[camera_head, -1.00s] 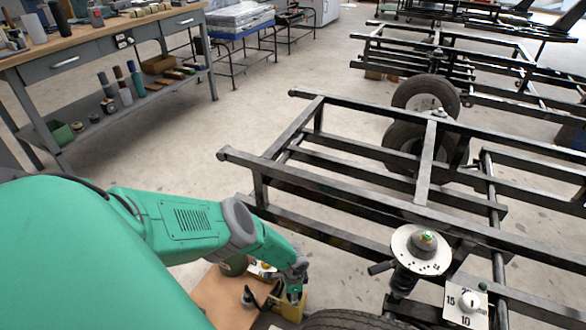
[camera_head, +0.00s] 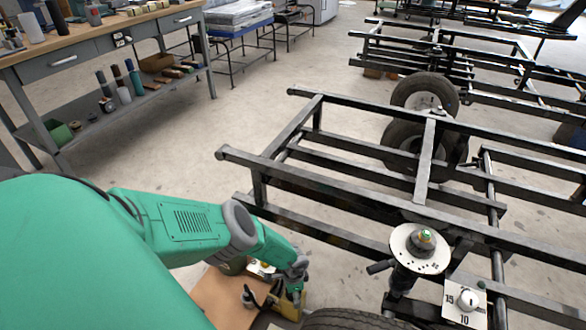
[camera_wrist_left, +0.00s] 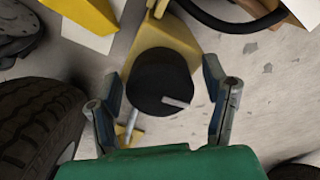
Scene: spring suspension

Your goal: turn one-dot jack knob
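A black round knob (camera_wrist_left: 162,80) with a short white mark on its top sits on a yellow jack (camera_wrist_left: 170,35) in the left wrist view. My left gripper (camera_wrist_left: 162,98) is open, with one finger on each side of the knob and visible gaps between. In the head view my left gripper (camera_head: 296,278) is low beside the tyre, over the yellow jack (camera_head: 288,308); the knob there is hard to make out. I cannot see any dots on the knob. My right gripper is not in view.
A tyre (camera_head: 355,321) stands close to the gripper; it also fills the left of the wrist view (camera_wrist_left: 38,130). The black trailer frame (camera_head: 330,184) spans the right, with a spring post under a white disc (camera_head: 420,250) and a numbered dial (camera_head: 466,303). A workbench (camera_head: 110,41) stands back left.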

